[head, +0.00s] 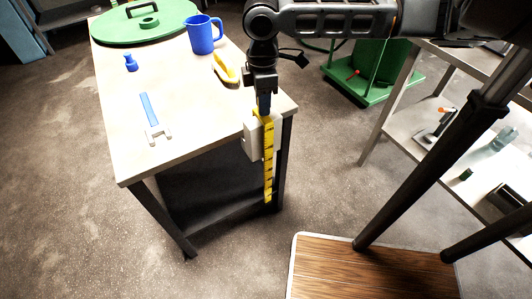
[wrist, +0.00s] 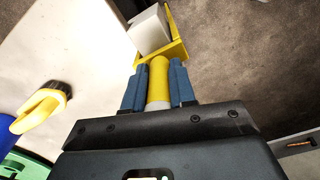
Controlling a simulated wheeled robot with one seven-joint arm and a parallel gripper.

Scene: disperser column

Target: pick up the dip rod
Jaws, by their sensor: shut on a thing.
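The dip rod (head: 268,160) is a yellow strip with black marks, hanging upright at the table's near right corner. Its rounded yellow top (wrist: 157,84) shows between the two blue fingers in the wrist view. My gripper (head: 264,104) points down and is shut on this top, with a finger on each side (wrist: 158,78). A yellow bracket (wrist: 176,50) lies just beyond the fingers, around or beside the rod. I cannot tell whether the rod touches it. A white block (head: 252,139) sits beside the rod at the table edge.
A metal shelf (head: 410,125) stands right. Floor is open left.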

